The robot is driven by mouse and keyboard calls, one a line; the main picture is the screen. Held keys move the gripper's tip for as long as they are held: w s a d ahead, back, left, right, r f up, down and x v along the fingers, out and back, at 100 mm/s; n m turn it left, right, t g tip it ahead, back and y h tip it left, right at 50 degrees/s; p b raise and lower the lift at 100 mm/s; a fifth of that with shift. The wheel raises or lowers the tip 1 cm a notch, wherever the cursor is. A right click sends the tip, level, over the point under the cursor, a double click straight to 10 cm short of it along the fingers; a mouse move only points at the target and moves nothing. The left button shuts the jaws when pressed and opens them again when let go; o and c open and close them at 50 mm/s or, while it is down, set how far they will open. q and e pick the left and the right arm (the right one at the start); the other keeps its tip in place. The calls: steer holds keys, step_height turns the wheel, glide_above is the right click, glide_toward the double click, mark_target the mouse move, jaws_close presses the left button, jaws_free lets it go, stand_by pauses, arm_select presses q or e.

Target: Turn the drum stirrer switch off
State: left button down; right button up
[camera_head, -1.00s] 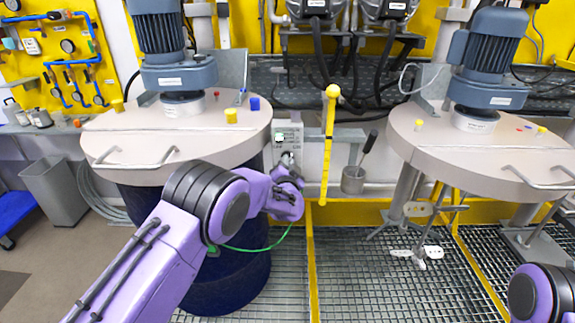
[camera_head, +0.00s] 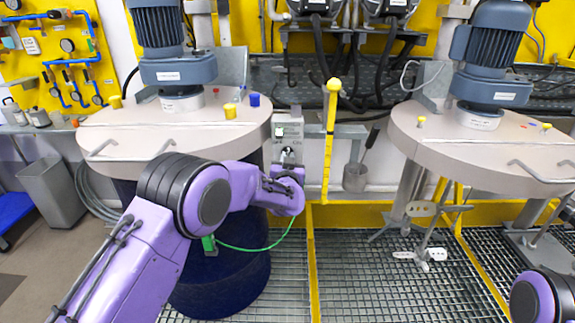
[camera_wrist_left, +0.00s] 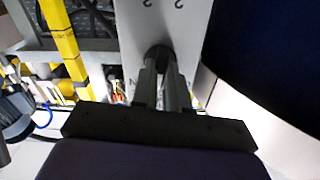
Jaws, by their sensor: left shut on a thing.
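My left gripper (camera_head: 288,157) is in front of the lower part of this box. In the left wrist view my left gripper (camera_wrist_left: 163,68) has its two fingers shut on a dark round switch knob (camera_wrist_left: 159,52) on the pale panel (camera_wrist_left: 187,25). The fingers mostly cover the knob, so its setting cannot be read. My right gripper is out of view; only a purple link of my right arm shows at lower right.
The left drum's lid (camera_head: 120,128) with its blue motor (camera_head: 160,28) is beside my left arm. A yellow post (camera_head: 328,140) stands close right of the gripper, with a metal cup (camera_head: 355,178) beyond it. Another lid (camera_head: 450,150) is at right.

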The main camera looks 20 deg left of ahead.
arm_select(q)
steer(key=shift+n+b, duration=2.7)
steer(key=shift+n, duration=2.1)
steer(key=c, duration=1.1)
jaws_free()
steer(key=shift+c, duration=0.2)
steer(key=shift+s, duration=0.15)
